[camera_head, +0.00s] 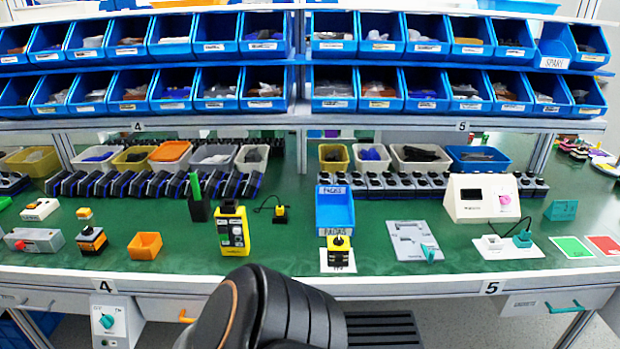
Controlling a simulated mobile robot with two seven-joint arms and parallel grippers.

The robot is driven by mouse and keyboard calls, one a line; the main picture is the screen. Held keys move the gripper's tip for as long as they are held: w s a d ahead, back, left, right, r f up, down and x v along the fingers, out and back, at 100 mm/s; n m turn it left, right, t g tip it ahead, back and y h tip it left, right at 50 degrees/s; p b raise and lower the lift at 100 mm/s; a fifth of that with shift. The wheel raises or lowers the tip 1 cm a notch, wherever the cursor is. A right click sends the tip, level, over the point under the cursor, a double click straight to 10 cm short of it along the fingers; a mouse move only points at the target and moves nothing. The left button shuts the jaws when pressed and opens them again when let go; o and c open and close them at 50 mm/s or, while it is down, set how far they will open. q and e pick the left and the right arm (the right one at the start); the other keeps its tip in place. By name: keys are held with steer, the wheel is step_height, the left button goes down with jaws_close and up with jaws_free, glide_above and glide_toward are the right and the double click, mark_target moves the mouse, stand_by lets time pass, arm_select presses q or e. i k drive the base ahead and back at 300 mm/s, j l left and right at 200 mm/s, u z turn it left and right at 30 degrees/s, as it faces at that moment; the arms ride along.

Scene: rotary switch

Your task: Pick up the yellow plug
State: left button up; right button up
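A small yellow plug-like piece (280,214) with a thin black cable stands on the green bench top, right of the yellow tester. Another small yellow-topped piece (84,213) is at the far left. I cannot tell for certain which of these is the yellow plug. Neither of my grippers shows; only a dark link of my own arm is at the bottom middle, in front of the bench.
A yellow tester (233,232), an orange box (145,246), a blue bin (335,211) and a grey switch plate (412,241) stand on the green bench (185,262). Rows of blue bins (265,90) hang above. Some bench top between the pieces is clear.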

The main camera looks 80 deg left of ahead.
mark_target(280, 209)
steer(key=u, duration=2.75)
steer(key=i+j+u, duration=0.25)
steer(key=i+j, duration=0.3)
